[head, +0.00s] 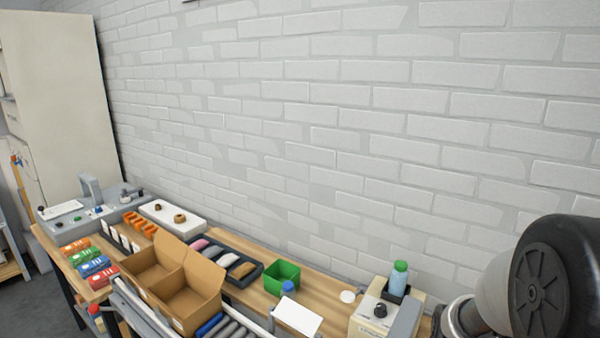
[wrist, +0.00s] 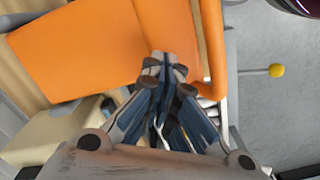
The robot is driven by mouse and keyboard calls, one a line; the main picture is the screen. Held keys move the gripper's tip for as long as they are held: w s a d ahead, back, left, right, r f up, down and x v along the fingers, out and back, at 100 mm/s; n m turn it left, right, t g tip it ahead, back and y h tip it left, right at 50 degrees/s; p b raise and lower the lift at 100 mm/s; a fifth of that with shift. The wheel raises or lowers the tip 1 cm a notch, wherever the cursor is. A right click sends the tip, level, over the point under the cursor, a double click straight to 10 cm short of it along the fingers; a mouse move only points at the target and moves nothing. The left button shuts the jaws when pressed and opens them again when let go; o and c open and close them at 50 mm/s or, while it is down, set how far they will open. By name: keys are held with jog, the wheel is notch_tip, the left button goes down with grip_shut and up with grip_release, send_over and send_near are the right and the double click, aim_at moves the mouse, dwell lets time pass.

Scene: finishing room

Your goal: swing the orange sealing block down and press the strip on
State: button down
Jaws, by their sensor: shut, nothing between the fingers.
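The orange sealing block (wrist: 80,50) fills the upper left of the wrist view as a broad flat orange face, with a narrower orange part on its right. My gripper (wrist: 164,64) is shut and empty, its fingertips together in front of the orange block's lower right edge. I cannot tell whether the tips touch it. I cannot make out the strip in either view. In the head view, the sealing block and my gripper do not show; only a part of my arm fills the lower right.
A yellow ball on a thin rod (wrist: 276,71) sticks out at the right of the wrist view.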

jog(key=shift+f+b, duration=0.55)
jog(key=shift+f, duration=0.25)
jog(key=shift+r, duration=0.1)
dwell(0.9)
jog(key=shift+r+p, duration=3)
jog(key=shift+r, duration=0.5)
jog(key=s+a+r+m+t+b, duration=0.1)
jog(key=s+a+r+m+t, duration=0.1)
jog(key=s+a+r, duration=0.3)
jog(key=s+a+r+m+t+b, duration=0.1)
jog(key=s+a+r+m+t, duration=0.1)
jog(key=s+a+r, duration=0.3)
jog(key=s+r+m, duration=0.1)
jog(key=s+r, duration=0.2)
jog(key=r, duration=0.3)
jog(key=shift+s+a+r+t+b, duration=0.3)
jog(key=shift+a+b, duration=0.1)
